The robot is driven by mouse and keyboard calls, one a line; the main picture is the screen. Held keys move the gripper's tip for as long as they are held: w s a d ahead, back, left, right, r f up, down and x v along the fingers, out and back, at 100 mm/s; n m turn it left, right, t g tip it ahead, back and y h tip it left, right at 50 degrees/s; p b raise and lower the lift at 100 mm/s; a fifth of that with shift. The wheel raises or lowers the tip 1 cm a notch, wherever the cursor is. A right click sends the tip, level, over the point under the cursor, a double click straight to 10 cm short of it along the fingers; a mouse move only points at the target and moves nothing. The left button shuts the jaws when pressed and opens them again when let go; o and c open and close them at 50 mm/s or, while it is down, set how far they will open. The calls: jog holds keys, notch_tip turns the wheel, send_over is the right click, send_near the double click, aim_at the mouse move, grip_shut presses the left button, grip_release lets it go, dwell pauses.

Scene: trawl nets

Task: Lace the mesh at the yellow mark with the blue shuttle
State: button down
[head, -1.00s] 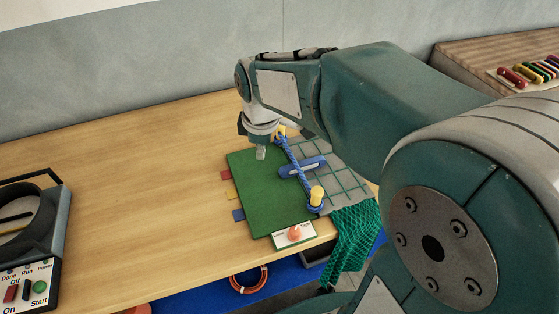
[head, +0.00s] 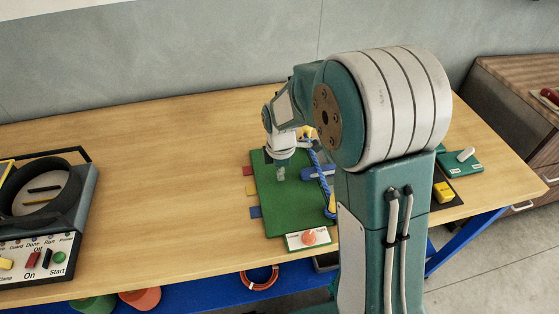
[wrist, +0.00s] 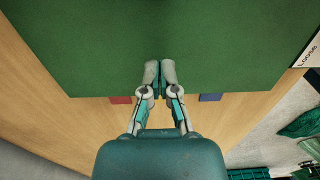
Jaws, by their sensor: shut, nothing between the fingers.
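In the head view the green board (head: 277,208) lies on the wooden table, with red, yellow and blue tabs on its left edge. A blue rope (head: 319,172) runs along its right side, with a yellow peg (head: 332,204) near the front end. The blue shuttle (head: 314,173) lies across the rope, partly hidden by my arm. My gripper (head: 281,173) is over the left part of the board, apart from the shuttle. In the wrist view my gripper (wrist: 160,74) is shut and empty above bare green board. The mesh and the yellow mark on it are hidden behind my arm.
A machine with switches (head: 40,220) stands at the table's left. A green block with a white handle (head: 461,160) and a yellow piece (head: 443,192) are at the right. The table's middle left is clear.

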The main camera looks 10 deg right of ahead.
aim_at(308, 170)
jog(key=d, duration=0.1)
jog(key=d+f, duration=0.1)
jog(key=d, duration=0.1)
jog(key=shift+d+f, duration=0.1)
jog(key=shift+d, duration=0.5)
jog(key=shift+d, duration=1.75)
jog(key=shift+a, duration=0.1)
